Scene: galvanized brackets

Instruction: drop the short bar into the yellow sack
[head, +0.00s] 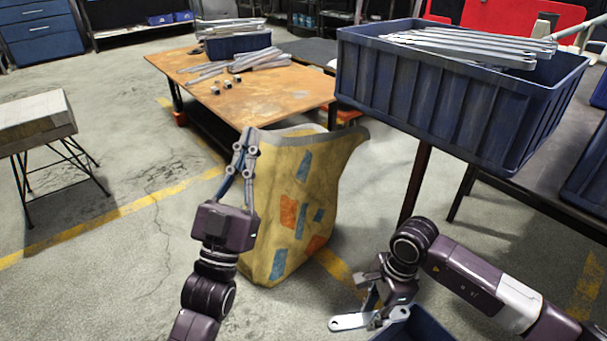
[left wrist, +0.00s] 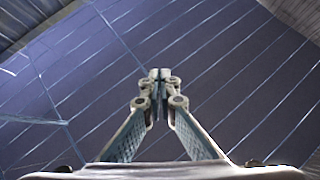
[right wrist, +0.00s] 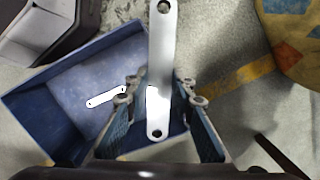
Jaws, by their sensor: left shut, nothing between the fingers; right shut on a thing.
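A short flat metal bar (head: 350,321) with a hole at each end is in my right gripper (head: 374,303). In the right wrist view the bar (right wrist: 162,45) stands out lengthwise between the fingers (right wrist: 160,92), above a blue bin. The yellow sack (head: 290,195), with blue and orange patches and a grey rim, stands open on the floor by the rusty table. My left gripper (head: 246,148) is shut and empty at the sack's left edge; its fingertips also meet in the left wrist view (left wrist: 158,78). The sack's inside is mostly hidden.
The blue bin (right wrist: 40,115), partly cut off in the head view (head: 425,325), holds another small holed bar (right wrist: 107,96). A large blue crate (head: 440,100) of long bars stands right of the sack. The rusty table (head: 280,92) bears metal pieces.

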